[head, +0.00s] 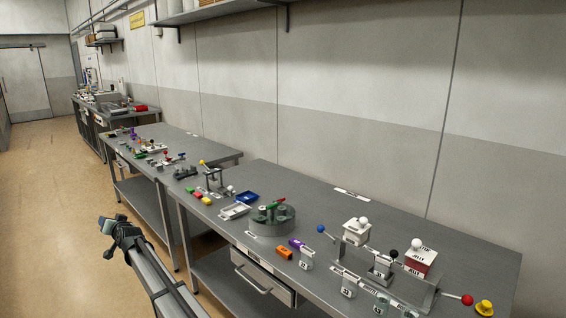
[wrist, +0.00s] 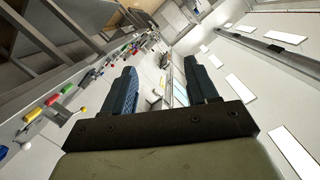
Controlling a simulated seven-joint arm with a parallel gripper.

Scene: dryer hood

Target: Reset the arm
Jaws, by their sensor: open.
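My gripper (head: 103,224) is at the end of my arm in the lower left of the head view, over the open floor in front of the tables. It is apart from the tables and touches nothing that I can see. In the wrist view my gripper (wrist: 160,72) shows two dark blue fingers spread apart with nothing held between them. The wrist view is tilted, with the table objects on its left and bright ceiling lights on its right.
More tables stand farther back along the wall. The floor (head: 45,200) at left is clear.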

